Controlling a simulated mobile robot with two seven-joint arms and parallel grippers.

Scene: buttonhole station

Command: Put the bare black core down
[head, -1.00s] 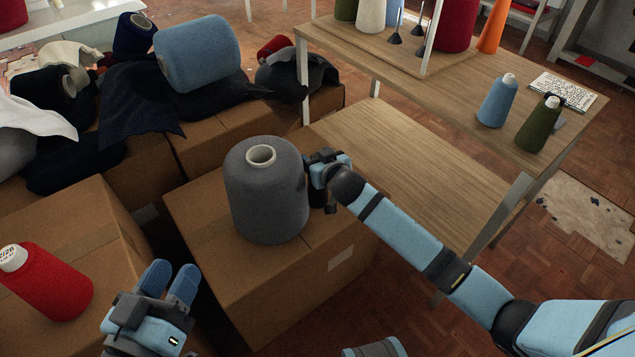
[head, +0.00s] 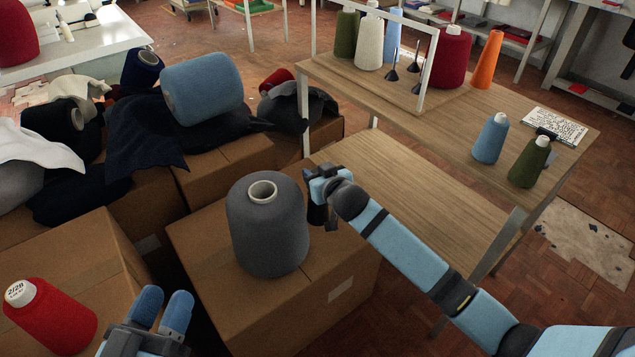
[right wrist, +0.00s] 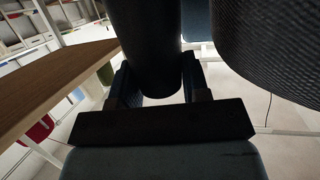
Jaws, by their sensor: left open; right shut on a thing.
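The bare black core is a dark cylinder (right wrist: 143,45) between the fingers of my right gripper (right wrist: 155,85) in the right wrist view. In the head view my right gripper (head: 320,187) is shut on the core (head: 316,214), which hangs below it, mostly hidden by the fingers. The gripper is just right of a large grey yarn cone (head: 266,232) standing on a cardboard box (head: 325,270). Whether core and cone touch is unclear. My left gripper (head: 160,310) is open and empty at the bottom left, its fingers apart.
A wooden table (head: 410,185) with a lower shelf stands right of the box. Blue (head: 491,138) and green (head: 528,162) cones stand on its top. A red cone (head: 50,318) lies on the left box. Dark cloths and cones cover the boxes behind. The lower shelf is largely clear.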

